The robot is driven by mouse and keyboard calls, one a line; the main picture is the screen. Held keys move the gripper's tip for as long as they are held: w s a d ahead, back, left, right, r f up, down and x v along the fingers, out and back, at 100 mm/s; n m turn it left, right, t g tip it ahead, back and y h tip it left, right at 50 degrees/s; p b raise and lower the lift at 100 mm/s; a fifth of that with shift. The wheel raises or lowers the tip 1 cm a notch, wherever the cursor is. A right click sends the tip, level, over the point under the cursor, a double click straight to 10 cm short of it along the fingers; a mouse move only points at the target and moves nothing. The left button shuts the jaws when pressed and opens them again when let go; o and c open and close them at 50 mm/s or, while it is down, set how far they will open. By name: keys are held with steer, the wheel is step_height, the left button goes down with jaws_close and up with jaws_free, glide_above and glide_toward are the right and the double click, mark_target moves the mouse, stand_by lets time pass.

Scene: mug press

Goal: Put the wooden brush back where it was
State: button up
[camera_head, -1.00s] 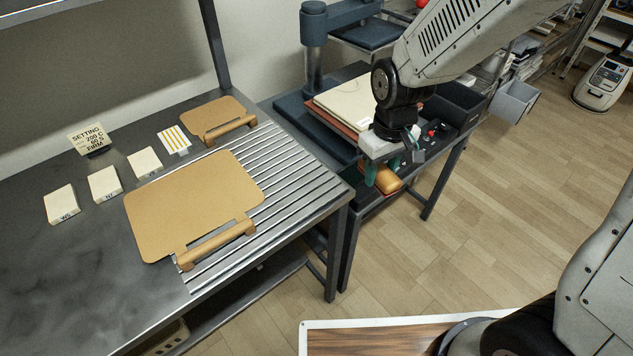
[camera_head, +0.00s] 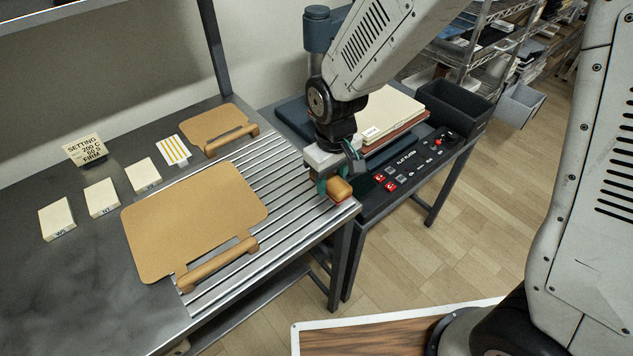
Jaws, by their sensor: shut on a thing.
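The wooden brush (camera_head: 340,189) is a small tan block with a reddish underside. It shows at the right front corner of the ribbed metal rack (camera_head: 290,180), beside the press table. My gripper (camera_head: 337,178) points down with its green fingers shut on the brush. The fingers and the gripper's pale body hide part of the brush. I cannot tell whether its underside touches the rack or hangs just above it.
A large tan board with a wooden handle (camera_head: 190,215) lies left of the gripper, and a smaller one (camera_head: 213,125) lies behind. The press's control panel (camera_head: 405,172) is just right. Several pale blocks and a setting card (camera_head: 86,148) stand on the steel table (camera_head: 60,280).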

steer(key=shift+w+a, duration=0.1)
steer(key=shift+a, duration=0.25)
steer(key=shift+w+a, duration=0.25)
steer(key=shift+a, duration=0.35)
steer(key=f, duration=0.3)
steer(key=shift+d, duration=0.3)
steer(key=shift+a+f, duration=0.3)
steer(key=shift+f, duration=0.15)
steer(key=o, duration=0.9)
steer(key=shift+o, duration=0.2)
step_height(320, 180, up, 12)
steer(key=shift+d+r, duration=0.1)
steer(key=shift+r, duration=0.15)
